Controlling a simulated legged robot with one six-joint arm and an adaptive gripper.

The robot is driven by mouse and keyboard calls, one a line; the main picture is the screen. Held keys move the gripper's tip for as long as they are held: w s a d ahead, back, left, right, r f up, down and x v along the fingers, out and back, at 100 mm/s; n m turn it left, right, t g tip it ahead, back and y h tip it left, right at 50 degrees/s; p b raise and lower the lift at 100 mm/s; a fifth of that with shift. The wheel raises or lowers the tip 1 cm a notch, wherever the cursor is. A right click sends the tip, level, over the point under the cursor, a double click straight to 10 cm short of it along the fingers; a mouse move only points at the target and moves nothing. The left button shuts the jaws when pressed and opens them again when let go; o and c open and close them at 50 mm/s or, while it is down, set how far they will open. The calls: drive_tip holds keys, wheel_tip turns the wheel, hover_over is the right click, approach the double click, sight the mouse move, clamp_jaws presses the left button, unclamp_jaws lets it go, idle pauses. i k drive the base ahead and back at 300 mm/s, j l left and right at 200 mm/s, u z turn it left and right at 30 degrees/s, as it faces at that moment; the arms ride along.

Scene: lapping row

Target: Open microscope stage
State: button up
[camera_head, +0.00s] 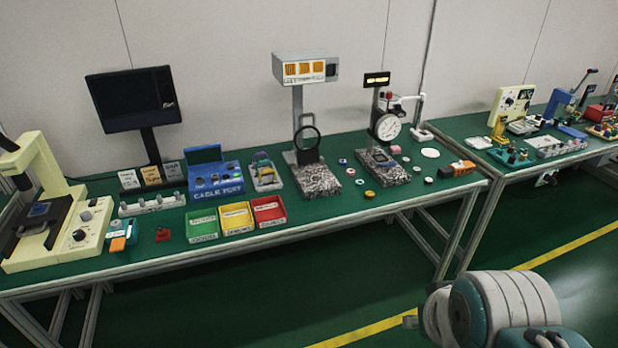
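A cream microscope (84,238) stands at the left end of the near bench, with its upright arm leaning over the base and a dark head at the upper left. Its dark stage (38,226) sits low on the base, with a small bluish piece on it. Whether the stage is open or closed cannot be told at this size. White and teal links of my arm show at the lower right, well away from the microscope. My gripper's fingers are not visible.
The green-topped bench (345,207) holds a black monitor (133,98), green, yellow and red bins (269,211), a ring-light stand (306,140) and a dial gauge (387,127). An orange-and-teal item (119,238) lies right of the microscope. Green floor before the bench is clear.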

sight(52, 214)
drive_tip(key=u, duration=1.95)
drive_tip(key=i+j, duration=0.3)
drive_tip(key=i, duration=0.25)
drive_tip(key=i+j, duration=0.35)
drive_tip(key=i, duration=0.2)
drive_tip(key=i+j+z, duration=0.1)
drive_tip(key=i+j, duration=0.2)
drive_tip(key=i, duration=0.25)
drive_tip(key=i+j, duration=0.35)
drive_tip(key=i, duration=0.2)
